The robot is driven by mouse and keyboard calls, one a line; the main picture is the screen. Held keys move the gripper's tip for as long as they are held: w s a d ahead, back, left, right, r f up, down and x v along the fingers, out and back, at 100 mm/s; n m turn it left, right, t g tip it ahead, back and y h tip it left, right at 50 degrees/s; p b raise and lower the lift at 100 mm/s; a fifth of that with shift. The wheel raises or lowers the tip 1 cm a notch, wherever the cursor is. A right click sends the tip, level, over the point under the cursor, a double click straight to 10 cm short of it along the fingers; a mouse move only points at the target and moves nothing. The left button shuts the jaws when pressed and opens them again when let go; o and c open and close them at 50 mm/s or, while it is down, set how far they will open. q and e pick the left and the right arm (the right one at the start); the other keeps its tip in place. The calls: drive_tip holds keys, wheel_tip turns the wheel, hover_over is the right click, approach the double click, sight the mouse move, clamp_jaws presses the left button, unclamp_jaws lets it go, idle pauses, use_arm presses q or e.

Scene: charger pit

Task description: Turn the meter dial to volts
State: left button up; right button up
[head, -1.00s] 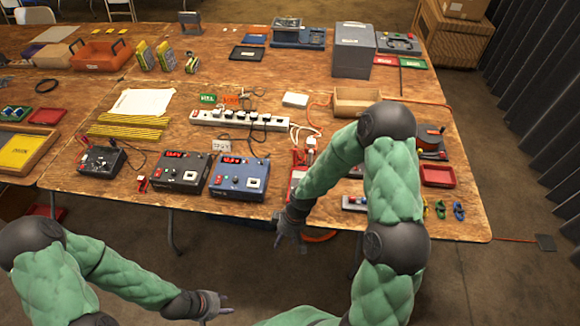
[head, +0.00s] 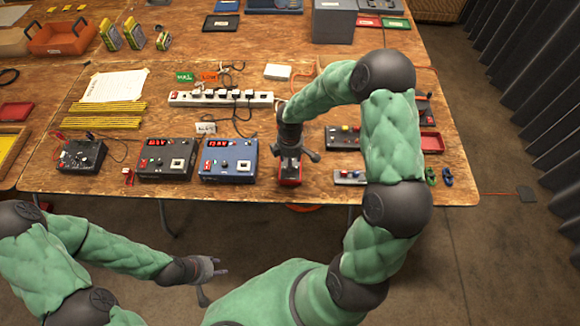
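A small black box with a round dial, which looks like the meter (head: 82,156), sits near the table's front edge at the left, with red and dark leads at its back. The dial's marks are too small to read. My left gripper (head: 217,273) is open and empty, in front of the table edge and to the right of the meter. My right gripper (head: 294,160) is above a red device (head: 290,180) at the front edge, well right of the meter. Its fingers are partly hidden, and I cannot tell whether it touches the device.
A black unit (head: 166,160) and a blue unit (head: 228,160), both with red displays, stand right of the meter. A power strip (head: 221,98) with plugs lies behind them. Yellow strips (head: 105,115) and a white sheet (head: 114,86) lie behind the meter.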

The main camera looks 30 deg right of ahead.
drive_tip(key=shift+f+b, duration=0.35)
drive_tip(key=shift+f, duration=1.45)
clamp_jaws()
